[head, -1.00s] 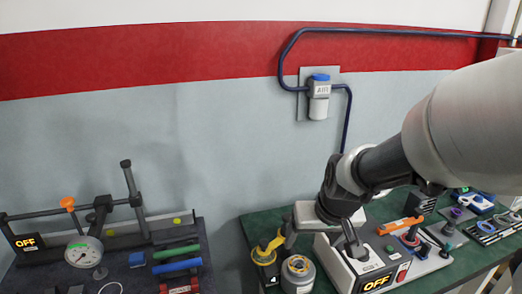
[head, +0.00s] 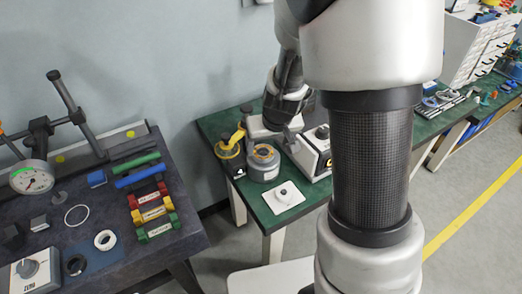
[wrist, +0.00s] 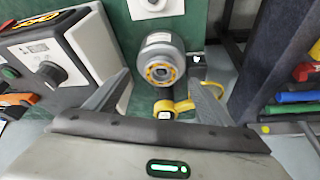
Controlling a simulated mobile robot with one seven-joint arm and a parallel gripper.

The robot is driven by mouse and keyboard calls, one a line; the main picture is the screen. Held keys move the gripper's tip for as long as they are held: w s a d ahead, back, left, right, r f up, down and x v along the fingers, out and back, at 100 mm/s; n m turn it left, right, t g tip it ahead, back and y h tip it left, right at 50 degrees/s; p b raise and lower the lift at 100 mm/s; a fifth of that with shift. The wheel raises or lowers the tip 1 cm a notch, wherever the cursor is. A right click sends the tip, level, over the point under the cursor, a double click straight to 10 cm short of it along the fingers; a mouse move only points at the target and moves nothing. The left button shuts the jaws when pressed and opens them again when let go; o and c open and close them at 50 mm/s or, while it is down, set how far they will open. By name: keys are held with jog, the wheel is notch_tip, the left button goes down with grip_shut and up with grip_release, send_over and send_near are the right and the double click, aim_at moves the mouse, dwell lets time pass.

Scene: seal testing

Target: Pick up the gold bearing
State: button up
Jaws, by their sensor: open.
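The gold bearing (wrist: 159,75) shows in the wrist view as a yellow ring set in the top of a grey round canister (wrist: 162,45). My gripper (wrist: 161,90) is open and empty, with one finger on each side of the canister in the picture. The height gap between fingers and bearing cannot be told.
A yellow-handled tool (head: 230,139) stands close left of the canister. A white box with a knob (head: 311,152) stands close right. A white plate with a small knob (head: 283,196) lies in front. A dark bench (head: 105,222) with colored bars is at left, across a gap.

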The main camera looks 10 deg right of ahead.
aim_at(263, 153)
jog(key=x, duration=0.2)
jog(key=b+x, duration=0.1)
jog(key=x, duration=0.2)
jog(key=shift+w+a+f, duration=0.15)
jog(key=shift+w+a, duration=0.05)
jog(key=shift+w, duration=0.3)
jog(key=c, duration=1.5)
jog(key=shift+o, duration=0.2)
notch_tip(263, 153, up, 10)
jog(key=p, duration=0.3)
